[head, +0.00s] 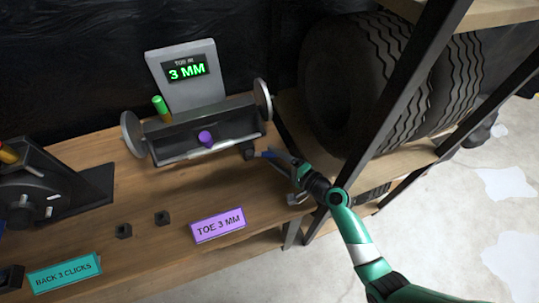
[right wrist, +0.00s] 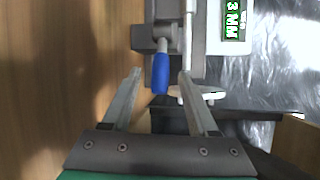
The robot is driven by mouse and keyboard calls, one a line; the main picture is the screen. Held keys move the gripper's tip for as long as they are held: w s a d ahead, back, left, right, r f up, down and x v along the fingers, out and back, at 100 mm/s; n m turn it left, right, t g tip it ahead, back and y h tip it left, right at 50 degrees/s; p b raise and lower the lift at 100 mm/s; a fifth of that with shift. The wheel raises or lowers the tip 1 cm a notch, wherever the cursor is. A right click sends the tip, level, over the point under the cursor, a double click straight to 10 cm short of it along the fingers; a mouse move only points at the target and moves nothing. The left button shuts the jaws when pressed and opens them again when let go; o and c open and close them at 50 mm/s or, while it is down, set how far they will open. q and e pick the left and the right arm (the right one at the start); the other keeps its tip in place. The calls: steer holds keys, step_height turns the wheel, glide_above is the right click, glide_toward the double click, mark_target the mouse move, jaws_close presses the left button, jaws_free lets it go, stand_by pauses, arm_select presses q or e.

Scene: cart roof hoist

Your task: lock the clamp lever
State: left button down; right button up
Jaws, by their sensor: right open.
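The clamp lever has a blue handle (right wrist: 161,74) on a grey pivot block, and it points toward my right gripper (right wrist: 160,82) in the right wrist view. That gripper is open, with one finger on each side of the handle and gaps between. In the head view the blue lever (head: 268,154) shows small at the right end of the toe gauge (head: 205,132), and my right gripper (head: 285,168) is beside it. The display (head: 187,70) reads 3 MM. My left gripper is not in view.
A purple knob (head: 205,138) and a green-topped post (head: 160,105) are on or by the gauge. A purple TOE 3 MM sign (head: 218,225) and two small black blocks lie on the wooden bench (head: 150,260). Tires (head: 335,80) and a dark shelf post (head: 405,75) stand right.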

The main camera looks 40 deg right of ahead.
steer(key=shift+w+f, duration=0.2)
steer(key=shift+w, duration=1)
jaws_close()
stand_by(0.5)
